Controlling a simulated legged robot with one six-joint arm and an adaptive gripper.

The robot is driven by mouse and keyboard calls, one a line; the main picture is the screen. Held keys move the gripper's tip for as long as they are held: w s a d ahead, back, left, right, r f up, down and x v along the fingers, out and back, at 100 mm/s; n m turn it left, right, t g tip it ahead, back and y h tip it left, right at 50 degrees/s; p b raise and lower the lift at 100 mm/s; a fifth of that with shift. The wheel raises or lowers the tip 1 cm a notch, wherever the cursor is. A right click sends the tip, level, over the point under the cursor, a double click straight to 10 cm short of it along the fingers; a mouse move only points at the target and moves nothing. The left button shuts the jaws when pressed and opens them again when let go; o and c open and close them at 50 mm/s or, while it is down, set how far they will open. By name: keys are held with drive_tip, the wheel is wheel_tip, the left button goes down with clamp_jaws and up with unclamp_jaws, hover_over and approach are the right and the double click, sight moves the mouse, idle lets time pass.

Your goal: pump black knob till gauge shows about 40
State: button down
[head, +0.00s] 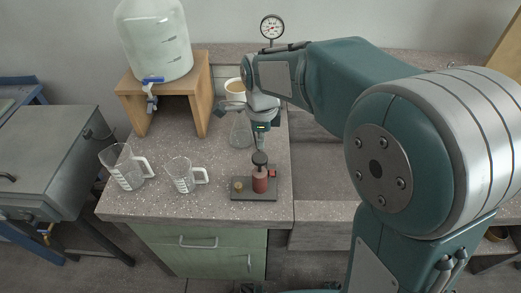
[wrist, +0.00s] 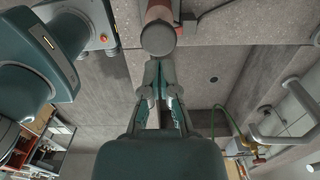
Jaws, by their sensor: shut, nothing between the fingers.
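The black knob (head: 260,158) tops a small red pump (head: 260,183) on a dark base plate near the bench's front edge. In the wrist view the knob (wrist: 158,39) is a round grey-looking disc just beyond my fingertips. My gripper (head: 261,146) points down just above the knob; it is shut and empty, with its fingers together in the wrist view (wrist: 160,76). I cannot tell whether the fingertips touch the knob. The round white gauge (head: 272,27) stands on a stem at the back; its needle is too small to read.
Two clear measuring jugs (head: 125,167) (head: 182,175) stand left of the pump. A glass flask (head: 241,131) is behind it, close to my gripper. A wooden stand (head: 203,95) carries a large water bottle (head: 154,40). A pale cup (head: 235,89) is at the back.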

sight(261, 158)
drive_tip(key=shift+f, duration=2)
wheel_tip(261, 158, down, 4)
drive_tip(key=shift+r, duration=0.25)
drive_tip(key=shift+s+f, duration=0.1)
drive_tip(key=shift+f, duration=0.25)
